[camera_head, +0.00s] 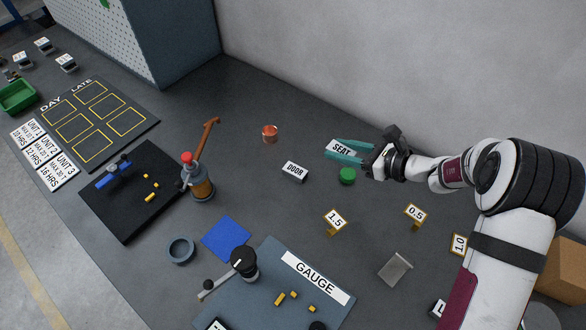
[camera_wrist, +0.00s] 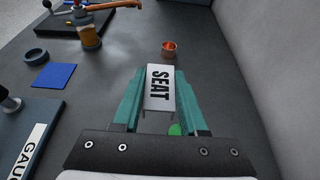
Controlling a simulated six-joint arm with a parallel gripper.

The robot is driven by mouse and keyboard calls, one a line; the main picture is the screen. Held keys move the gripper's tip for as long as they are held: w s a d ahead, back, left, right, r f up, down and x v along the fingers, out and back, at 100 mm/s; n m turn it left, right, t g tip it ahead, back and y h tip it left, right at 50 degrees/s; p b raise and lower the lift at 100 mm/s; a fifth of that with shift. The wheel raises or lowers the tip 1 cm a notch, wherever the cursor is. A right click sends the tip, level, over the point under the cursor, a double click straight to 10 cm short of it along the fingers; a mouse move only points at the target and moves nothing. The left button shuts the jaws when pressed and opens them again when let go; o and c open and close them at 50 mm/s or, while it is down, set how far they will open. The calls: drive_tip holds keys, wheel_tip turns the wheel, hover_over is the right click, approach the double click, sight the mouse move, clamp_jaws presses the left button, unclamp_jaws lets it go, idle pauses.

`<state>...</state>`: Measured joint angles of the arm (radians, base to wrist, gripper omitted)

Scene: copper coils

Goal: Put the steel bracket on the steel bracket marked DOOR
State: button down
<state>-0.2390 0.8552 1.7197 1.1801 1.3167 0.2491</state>
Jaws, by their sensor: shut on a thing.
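A bracket with a white label reading SEAT (camera_head: 341,149) is held between the teal fingers of my gripper (camera_head: 350,150). In the wrist view the SEAT bracket (camera_wrist: 160,88) lies between both fingers, its label facing up. My gripper (camera_wrist: 160,105) is shut on it. The bracket marked DOOR (camera_head: 294,171) sits on the dark bench, to the left of and a little below my gripper in the head view, apart from it. I do not make out DOOR in the wrist view. A plain grey metal bracket (camera_head: 395,268) lies at the lower right.
A copper coil (camera_head: 270,133) stands beyond DOOR. A green round piece (camera_head: 347,175) is just below my gripper in the head view. A lever tool (camera_head: 198,180) stands left. Bare bench surrounds DOOR.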

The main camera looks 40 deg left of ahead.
hover_over(295, 170)
drive_tip(key=f, duration=0.6)
drive_tip(key=shift+w+d+f, duration=0.15)
drive_tip(key=shift+d+f, duration=0.05)
drive_tip(key=shift+d, duration=0.15)
drive_tip(key=shift+a+f, duration=0.2)
drive_tip(key=shift+f, duration=0.9)
drive_tip(key=shift+a+f, duration=0.2)
drive_tip(key=shift+f, duration=0.9)
drive_tip(key=shift+f, duration=0.1)
drive_tip(key=shift+c, duration=2.2)
unclamp_jaws()
